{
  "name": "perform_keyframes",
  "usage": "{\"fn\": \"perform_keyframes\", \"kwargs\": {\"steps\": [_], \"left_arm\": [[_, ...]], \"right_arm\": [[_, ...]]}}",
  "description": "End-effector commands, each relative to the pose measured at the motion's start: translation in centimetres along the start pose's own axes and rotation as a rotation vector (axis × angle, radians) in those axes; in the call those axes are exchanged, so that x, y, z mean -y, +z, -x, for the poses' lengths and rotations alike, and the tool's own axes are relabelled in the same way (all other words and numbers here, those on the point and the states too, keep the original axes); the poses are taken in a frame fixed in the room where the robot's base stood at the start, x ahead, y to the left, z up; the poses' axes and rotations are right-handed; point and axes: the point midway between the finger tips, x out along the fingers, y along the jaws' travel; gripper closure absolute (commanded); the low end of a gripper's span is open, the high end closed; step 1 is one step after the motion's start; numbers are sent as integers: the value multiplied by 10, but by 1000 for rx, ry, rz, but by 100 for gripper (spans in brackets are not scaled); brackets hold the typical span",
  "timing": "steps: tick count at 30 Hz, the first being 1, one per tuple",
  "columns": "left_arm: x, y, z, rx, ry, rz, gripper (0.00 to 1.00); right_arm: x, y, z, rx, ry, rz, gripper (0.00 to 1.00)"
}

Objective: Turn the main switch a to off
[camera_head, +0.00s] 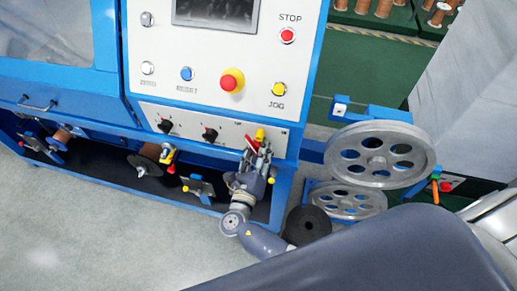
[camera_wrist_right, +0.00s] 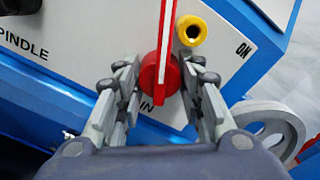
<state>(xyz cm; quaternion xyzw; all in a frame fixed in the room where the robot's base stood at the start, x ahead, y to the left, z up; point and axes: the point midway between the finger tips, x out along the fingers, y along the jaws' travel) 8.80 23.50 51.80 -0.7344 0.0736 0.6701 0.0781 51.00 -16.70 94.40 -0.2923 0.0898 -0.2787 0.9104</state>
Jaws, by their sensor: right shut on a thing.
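The red main switch (camera_wrist_right: 160,76) is a round knob with a long red handle on the white lower panel, seen in the right wrist view. Its handle points up in that picture, beside a yellow part (camera_wrist_right: 192,31). An "ON" label shows at the right, and part of a label ending in "IN" is below the knob. My right gripper (camera_wrist_right: 158,82) is closed around the knob, one finger on each side. In the head view my right gripper (camera_head: 253,158) reaches the panel's right end and partly hides the red switch (camera_head: 253,141). My left gripper is not in view.
Black knobs (camera_head: 210,135) sit left of the switch. Above are a red-and-yellow emergency button (camera_head: 231,81), a yellow JOG button (camera_head: 278,89) and a red STOP button (camera_head: 288,35). Large grey pulleys (camera_head: 376,153) stand right of the blue machine. Open grey floor (camera_head: 80,230) lies at left.

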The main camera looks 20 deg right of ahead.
Motion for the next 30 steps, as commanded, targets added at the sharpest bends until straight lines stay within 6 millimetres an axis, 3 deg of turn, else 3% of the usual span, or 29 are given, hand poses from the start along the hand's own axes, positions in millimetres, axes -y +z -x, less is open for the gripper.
{"fn": "perform_keyframes", "kwargs": {"steps": [6, 7, 9, 22, 30], "left_arm": [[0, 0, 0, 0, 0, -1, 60], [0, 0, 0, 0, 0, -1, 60], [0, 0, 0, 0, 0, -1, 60], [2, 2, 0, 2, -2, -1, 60], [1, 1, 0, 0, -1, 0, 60]], "right_arm": [[0, 1, 0, 2, -2, -1, 100], [0, 1, 0, 2, -2, -1, 60], [0, 1, 0, 2, -1, -1, 45], [0, 0, 6, 0, 1, -1, 44], [-1, 0, 56, -2, 3, -2, 44]]}}
